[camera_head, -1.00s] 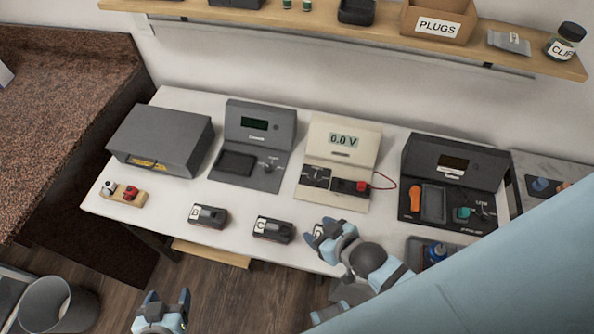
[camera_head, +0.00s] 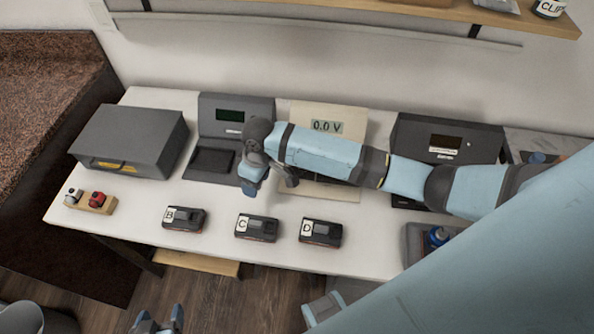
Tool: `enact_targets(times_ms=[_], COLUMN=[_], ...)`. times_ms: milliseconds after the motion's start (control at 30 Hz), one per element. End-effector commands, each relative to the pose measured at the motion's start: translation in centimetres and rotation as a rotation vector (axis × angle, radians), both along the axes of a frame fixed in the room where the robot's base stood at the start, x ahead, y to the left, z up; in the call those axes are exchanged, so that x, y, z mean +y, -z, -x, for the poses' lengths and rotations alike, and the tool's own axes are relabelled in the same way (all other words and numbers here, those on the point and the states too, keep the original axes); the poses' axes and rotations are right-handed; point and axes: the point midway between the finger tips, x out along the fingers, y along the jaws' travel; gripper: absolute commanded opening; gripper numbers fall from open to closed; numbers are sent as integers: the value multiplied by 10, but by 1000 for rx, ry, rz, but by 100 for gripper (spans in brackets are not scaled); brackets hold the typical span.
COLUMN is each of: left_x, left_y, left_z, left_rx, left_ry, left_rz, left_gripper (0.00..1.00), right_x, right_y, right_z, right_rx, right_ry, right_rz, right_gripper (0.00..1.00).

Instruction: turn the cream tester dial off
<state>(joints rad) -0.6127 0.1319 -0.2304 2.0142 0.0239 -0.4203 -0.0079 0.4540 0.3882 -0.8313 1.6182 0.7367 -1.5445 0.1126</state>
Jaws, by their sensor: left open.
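The cream tester (camera_head: 300,112) stands at the back middle of the table, and its display reads 0.0 V. My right arm crosses in front of it and hides its dial and most of its front panel. My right gripper (camera_head: 268,190) is over the table in front of the dark grey tester, left of the cream one; its finger gap is unclear. My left gripper (camera_head: 158,324) is open and empty at the bottom edge, below the table front, partly cut off.
Batteries B (camera_head: 184,218), C (camera_head: 257,228) and D (camera_head: 320,232) lie along the front. The dark grey tester (camera_head: 235,104) and a grey box (camera_head: 130,140) stand left. Another dark tester (camera_head: 450,133) stands right, partly behind my arm. A wooden holder (camera_head: 98,203) sits front left.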

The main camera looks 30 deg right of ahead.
Motion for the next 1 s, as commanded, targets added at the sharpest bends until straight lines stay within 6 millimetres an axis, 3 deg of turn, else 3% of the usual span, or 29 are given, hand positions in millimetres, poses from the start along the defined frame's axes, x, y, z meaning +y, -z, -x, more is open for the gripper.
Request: enact_targets(times_ms=[100, 300, 533, 733, 1000], left_x=[-1, -3, -5, -5, -5], left_y=[17, 29, 30, 32, 36], left_z=[-1, -1, -3, -3, -3], left_rx=[1, 8, 4, 3, 9], left_ry=[-2, -2, -3, -4, -6], left_rz=[5, 11, 17, 19, 21], left_gripper=[69, 69, 69, 69, 69], right_x=[-29, -74, -97, -104, -117], right_y=[-14, -51, -75, -57, -5], right_z=[-27, -53, -63, -57, -39], right_rx=[83, 214, 282, 288, 287], right_ry=[-25, -30, -22, -21, -22], right_rz=[138, 330, 421, 427, 426], right_gripper=[56, 56, 56, 56, 56])
